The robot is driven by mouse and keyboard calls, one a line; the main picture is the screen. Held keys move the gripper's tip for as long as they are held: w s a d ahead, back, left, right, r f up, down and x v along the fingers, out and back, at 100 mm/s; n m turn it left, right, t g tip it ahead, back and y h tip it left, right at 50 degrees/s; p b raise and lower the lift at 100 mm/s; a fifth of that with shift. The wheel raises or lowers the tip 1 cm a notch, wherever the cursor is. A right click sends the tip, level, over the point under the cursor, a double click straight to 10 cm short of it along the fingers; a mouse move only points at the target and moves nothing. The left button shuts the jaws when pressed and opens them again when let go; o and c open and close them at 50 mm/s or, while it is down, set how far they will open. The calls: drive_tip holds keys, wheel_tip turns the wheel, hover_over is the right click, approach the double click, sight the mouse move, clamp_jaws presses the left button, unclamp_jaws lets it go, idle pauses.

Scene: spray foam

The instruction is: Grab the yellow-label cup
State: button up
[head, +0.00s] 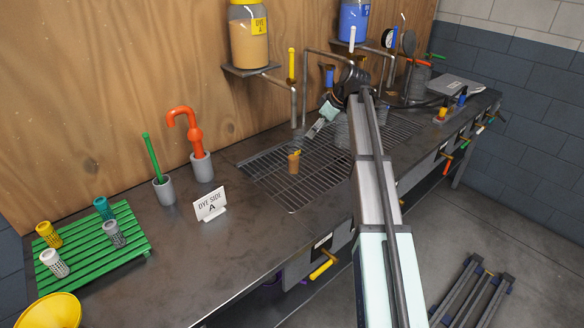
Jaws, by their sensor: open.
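A small cup (293,164) with tan-orange sides and a bit of yellow near its rim stands upright on the wire grate (262,170). It looks like the yellow-label cup, but its label is too small to make out. My gripper (312,133) is open, above and to the right of this cup, behind it in the picture. The gripper is apart from the cup and appears empty. My arm covers part of the grate's right side.
The "DYE SIDE A" sign (210,204), grey holders with a green stick and an orange hooked tool (183,130), and a green rack (92,245) with perforated cups stand left. Dye A's jar (249,38) and yellow-handled tap (291,66) stand behind the grate. The bench front-centre is clear.

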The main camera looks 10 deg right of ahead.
sight(294, 158)
drive_tip(key=shift+s+p+x, duration=0.15)
drive_tip(key=shift+p+x, duration=1.15)
drive_tip(key=shift+x, duration=2.9)
drive_tip(key=shift+s+p+x, duration=0.1)
drive_tip(key=shift+p+x, duration=1.2)
drive_tip(key=shift+x, duration=2.9)
drive_tip(key=shift+a, duration=0.15)
drive_tip(key=c, duration=1.3)
